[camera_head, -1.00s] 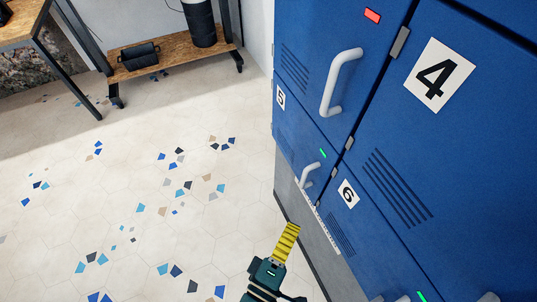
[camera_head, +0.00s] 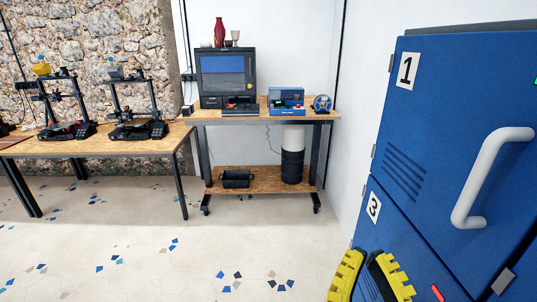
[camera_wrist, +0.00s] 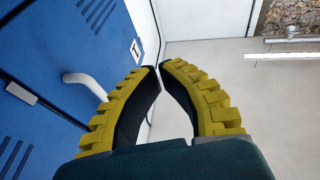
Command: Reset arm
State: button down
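My gripper (camera_head: 366,262) shows at the lower edge of the head view, in front of the blue lockers (camera_head: 400,218). Its yellow ribbed fingers point up. In the wrist view my gripper (camera_wrist: 157,68) has its two fingertips almost touching, with nothing between them. The locker doors marked 1 (camera_head: 425,100) and 3 (camera_head: 385,235) are shut. A white handle (camera_head: 480,175) stands out from door 1. In the wrist view a white handle (camera_wrist: 85,82) is left of the fingers and looks apart from them.
A table with 3D printers (camera_head: 140,122) stands at the left. A wheeled workbench (camera_head: 262,118) in the middle holds a dark enclosed printer (camera_head: 228,78) and a blue device (camera_head: 287,100). The tiled floor (camera_head: 180,250) between is clear.

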jog(key=a+r+n+t+y+p, duration=0.1)
jog(key=a+r+y+p, duration=0.1)
jog(key=r+p, duration=1.7)
jog(key=a+r+y+p, duration=0.2)
jog(key=r+p, duration=1.7)
jog(key=r, duration=0.1)
notch_tip(320, 180, down, 36)
jog(key=b, duration=3.5)
jog(key=shift+d+r+n, duration=0.2)
jog(key=shift+r+n, duration=0.05)
jog(key=shift+n, duration=0.05)
jog(key=shift+s, duration=0.15)
